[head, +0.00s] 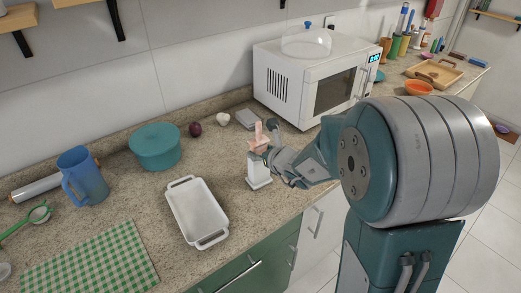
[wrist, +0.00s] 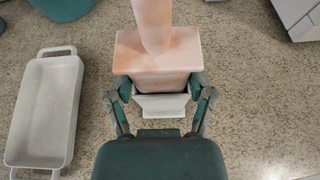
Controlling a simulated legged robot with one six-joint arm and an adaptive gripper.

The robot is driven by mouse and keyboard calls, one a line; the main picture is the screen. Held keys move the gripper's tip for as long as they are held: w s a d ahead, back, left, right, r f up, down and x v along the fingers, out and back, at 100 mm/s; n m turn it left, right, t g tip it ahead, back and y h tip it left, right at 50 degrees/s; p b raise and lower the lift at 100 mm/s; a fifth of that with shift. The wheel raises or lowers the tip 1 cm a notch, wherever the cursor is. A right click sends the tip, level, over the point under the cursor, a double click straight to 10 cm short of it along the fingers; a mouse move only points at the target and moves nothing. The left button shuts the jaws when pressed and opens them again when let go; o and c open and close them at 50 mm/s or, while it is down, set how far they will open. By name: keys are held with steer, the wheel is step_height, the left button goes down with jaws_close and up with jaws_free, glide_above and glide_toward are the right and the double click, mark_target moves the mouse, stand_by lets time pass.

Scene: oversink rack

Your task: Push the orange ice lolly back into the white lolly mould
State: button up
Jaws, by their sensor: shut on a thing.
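The orange ice lolly (head: 259,140) is a pale orange block with a round grip standing up from it. It stands upright at the top of the white lolly mould (head: 258,178), which rests upright on the counter near the front edge. My gripper (wrist: 160,88) is shut on the lolly, with one finger on each side of the block. In the wrist view the lolly's block (wrist: 155,52) fills the top middle, and a white part of the mould (wrist: 160,105) shows below it. The lolly's lower end is hidden, so I cannot tell how deep it sits.
A white baking dish (head: 198,212) lies to the left of the mould. A teal pot (head: 155,147), a blue jug (head: 82,175), a dark red onion (head: 195,129) and a garlic bulb (head: 223,118) stand farther left and back. A microwave (head: 285,75) stands behind. Bare counter surrounds the mould.

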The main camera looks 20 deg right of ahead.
steer(key=shift+f, duration=0.45)
steer(key=o, duration=1.1)
steer(key=shift+o, duration=0.2)
steer(key=v, duration=1.2)
steer(key=shift+w, duration=0.1)
